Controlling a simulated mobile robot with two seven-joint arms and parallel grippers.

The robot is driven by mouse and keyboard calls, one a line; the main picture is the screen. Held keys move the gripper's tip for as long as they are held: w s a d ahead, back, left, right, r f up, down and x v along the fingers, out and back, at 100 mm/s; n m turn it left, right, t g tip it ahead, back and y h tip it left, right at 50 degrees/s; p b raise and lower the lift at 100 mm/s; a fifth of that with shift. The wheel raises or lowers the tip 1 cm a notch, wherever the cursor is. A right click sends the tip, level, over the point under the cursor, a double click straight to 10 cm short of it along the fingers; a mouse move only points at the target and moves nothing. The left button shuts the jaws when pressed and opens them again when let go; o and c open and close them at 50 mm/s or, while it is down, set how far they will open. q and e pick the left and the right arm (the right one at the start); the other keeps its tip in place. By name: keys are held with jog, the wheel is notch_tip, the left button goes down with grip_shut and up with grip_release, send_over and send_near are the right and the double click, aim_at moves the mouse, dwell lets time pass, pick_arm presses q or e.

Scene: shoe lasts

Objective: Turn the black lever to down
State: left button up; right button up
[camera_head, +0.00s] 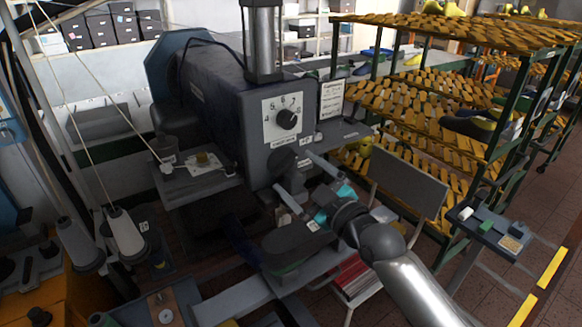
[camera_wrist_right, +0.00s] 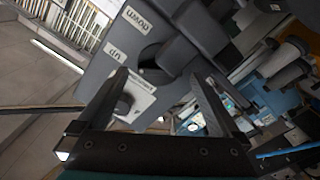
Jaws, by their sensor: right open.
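The black lever (camera_head: 292,178) sits on the front of the dark grey machine (camera_head: 225,95), below its numbered dial (camera_head: 287,118). In the right wrist view the dark lever (camera_wrist_right: 200,28) shows at the upper middle, beside the upside-down labels "down" (camera_wrist_right: 130,18) and "up" (camera_wrist_right: 113,52). My right gripper (camera_head: 293,171) is open, its two fingers pointing at the machine front around the lever area. In the wrist view the open fingers (camera_wrist_right: 158,73) are just below the lever, with nothing visibly held. I cannot tell whether they touch it. My left gripper is not seen.
Racks of yellow shoe lasts (camera_head: 425,120) fill the right side. A small table (camera_head: 200,180) is at the machine's left. A dark sole-shaped part (camera_head: 298,243) lies below the gripper. Floor is clear at far right.

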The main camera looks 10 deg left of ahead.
aim_at(289, 167)
jog(key=shift+x, duration=1.5)
jog(key=c, duration=1.2)
